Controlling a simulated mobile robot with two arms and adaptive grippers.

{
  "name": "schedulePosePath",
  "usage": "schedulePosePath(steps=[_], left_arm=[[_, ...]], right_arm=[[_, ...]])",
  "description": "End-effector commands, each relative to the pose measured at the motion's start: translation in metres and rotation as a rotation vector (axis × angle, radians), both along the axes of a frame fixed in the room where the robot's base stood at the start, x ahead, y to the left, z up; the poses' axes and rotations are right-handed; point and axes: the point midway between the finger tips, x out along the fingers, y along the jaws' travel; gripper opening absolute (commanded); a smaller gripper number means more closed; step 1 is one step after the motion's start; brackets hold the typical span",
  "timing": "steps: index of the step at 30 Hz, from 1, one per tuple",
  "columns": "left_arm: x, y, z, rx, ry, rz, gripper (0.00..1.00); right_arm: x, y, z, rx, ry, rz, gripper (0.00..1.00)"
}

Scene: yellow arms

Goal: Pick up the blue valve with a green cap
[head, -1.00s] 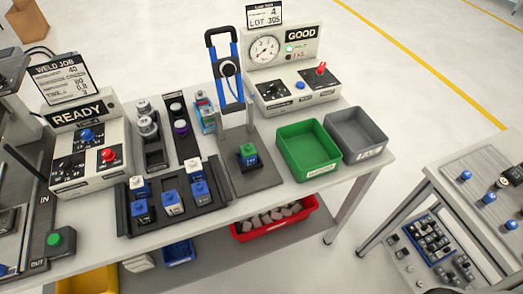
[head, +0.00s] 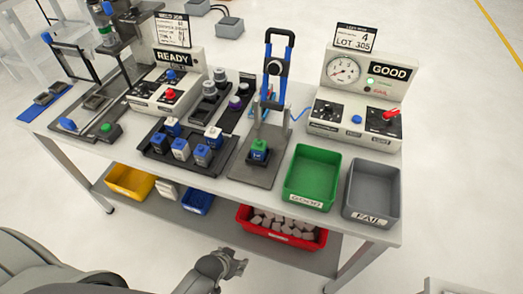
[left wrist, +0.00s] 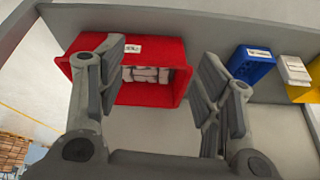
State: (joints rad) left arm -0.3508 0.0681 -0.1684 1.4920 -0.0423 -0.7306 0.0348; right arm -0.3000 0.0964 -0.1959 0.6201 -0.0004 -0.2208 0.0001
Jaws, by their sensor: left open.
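The blue valve with a green cap (head: 259,152) stands upright on the dark base plate of the test stand (head: 240,169), below the stand's blue-handled frame, in the head view. My left gripper (head: 236,262) is open and empty. It is in front of the bench, lower in the picture than the valve and apart from it. In the left wrist view the open fingers (left wrist: 158,75) face the red bin (left wrist: 127,95) on the lower shelf. The valve is not in the left wrist view. My right gripper is in no view.
A rack (head: 158,157) of blue and white valves is left of the stand. A green bin (head: 310,205) and a grey bin (head: 372,215) are to its right. The GOOD gauge box (head: 354,133) is behind them. Floor in front is clear.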

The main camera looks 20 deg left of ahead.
Motion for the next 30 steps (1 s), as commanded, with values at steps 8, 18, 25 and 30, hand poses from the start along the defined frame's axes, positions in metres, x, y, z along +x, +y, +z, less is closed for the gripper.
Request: schedulePosePath(steps=[8, 18, 25, 30], left_arm=[[0.061, -0.004, 0.148, -0.016, -0.164, 0.038, 0.61], [0.145, -0.01, 0.307, -0.074, -0.537, 0.108, 0.61], [0.179, -0.016, 0.333, -0.096, -0.66, 0.116, 0.61], [0.199, -0.017, 0.323, -0.096, -0.661, 0.116, 0.61]], right_arm=[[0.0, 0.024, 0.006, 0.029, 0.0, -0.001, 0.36], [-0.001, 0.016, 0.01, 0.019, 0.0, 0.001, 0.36], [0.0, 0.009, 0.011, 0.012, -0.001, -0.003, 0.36], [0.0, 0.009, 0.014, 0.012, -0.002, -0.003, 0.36]])
